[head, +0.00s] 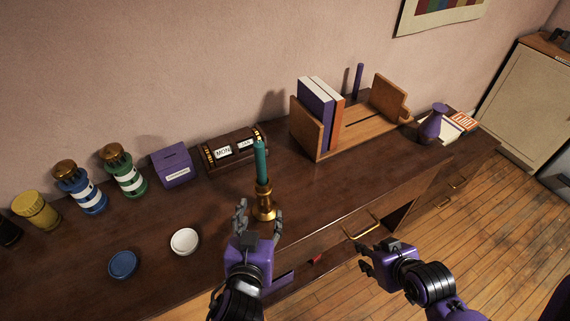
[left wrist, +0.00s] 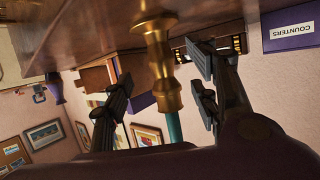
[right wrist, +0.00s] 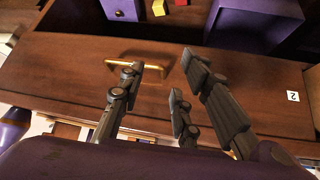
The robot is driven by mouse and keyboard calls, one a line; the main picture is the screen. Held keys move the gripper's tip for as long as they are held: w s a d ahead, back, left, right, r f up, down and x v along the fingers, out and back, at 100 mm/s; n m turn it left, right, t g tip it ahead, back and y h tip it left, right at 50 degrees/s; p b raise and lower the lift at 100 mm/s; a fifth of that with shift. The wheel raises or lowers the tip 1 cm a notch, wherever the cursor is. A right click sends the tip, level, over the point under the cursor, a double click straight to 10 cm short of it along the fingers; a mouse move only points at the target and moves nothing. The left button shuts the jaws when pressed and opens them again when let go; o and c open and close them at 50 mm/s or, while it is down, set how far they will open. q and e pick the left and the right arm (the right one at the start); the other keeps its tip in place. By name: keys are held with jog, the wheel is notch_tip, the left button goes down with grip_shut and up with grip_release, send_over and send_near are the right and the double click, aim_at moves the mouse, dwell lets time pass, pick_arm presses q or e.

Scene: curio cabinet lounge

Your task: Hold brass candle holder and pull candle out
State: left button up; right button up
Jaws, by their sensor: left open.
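The brass candle holder (head: 264,204) stands upright on the dark wooden cabinet top, with a teal candle (head: 261,162) upright in it. My left gripper (head: 258,217) is open at the holder, its fingers on either side of it in the head view. In the left wrist view the holder (left wrist: 162,70) shows upside down between the open fingers, with the candle (left wrist: 174,127) below it. My right gripper (head: 365,257) is in front of the cabinet, near a brass drawer handle. In the right wrist view its fingers (right wrist: 160,90) are apart with nothing between them.
A white lid (head: 185,242) and a blue lid (head: 123,264) lie left of the holder. A calendar block (head: 232,150), a purple box (head: 171,165) and several jars stand behind. A wooden book rack (head: 349,125) and a purple vase (head: 433,124) stand right. A brass handle (head: 361,229) juts out in front.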

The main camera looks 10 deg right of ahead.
aim_at(263, 204)
jog(key=w+d+r+n, duration=0.1)
jog(key=w+d+r, duration=0.1)
jog(key=w+r, duration=0.65)
jog(key=w+a+r+n+g+y, duration=0.1)
jog(key=w+a+r+n, duration=0.2)
jog(key=a+r, duration=0.35)
jog(key=w+a+r+n+g+y, duration=0.1)
jog(key=w+a+r+n+g, duration=0.1)
jog(key=w+a+r+n, duration=0.35)
pick_arm(q)
jog(key=shift+a, duration=0.1)
jog(key=shift+w+d+f, duration=0.1)
jog(key=shift+w+d, duration=0.1)
jog(key=shift+w, duration=0.25)
jog(key=x, duration=0.6)
jog(key=shift+w+d+f, duration=0.1)
jog(key=shift+w+f, duration=0.05)
jog(key=shift+w, duration=0.25)
pick_arm(e)
jog(key=s+a+r+n+g+y, duration=0.1)
jog(key=s+a+r, duration=0.1)
jog(key=a, duration=0.3)
jog(key=s+a+r+n+g+y, duration=0.1)
jog(key=s+a+r, duration=0.2)
jog(key=a, duration=0.3)
jog(key=shift+s+a+r, duration=0.2)
jog(key=shift+s+a, duration=0.05)
jog(key=shift+a, duration=0.05)
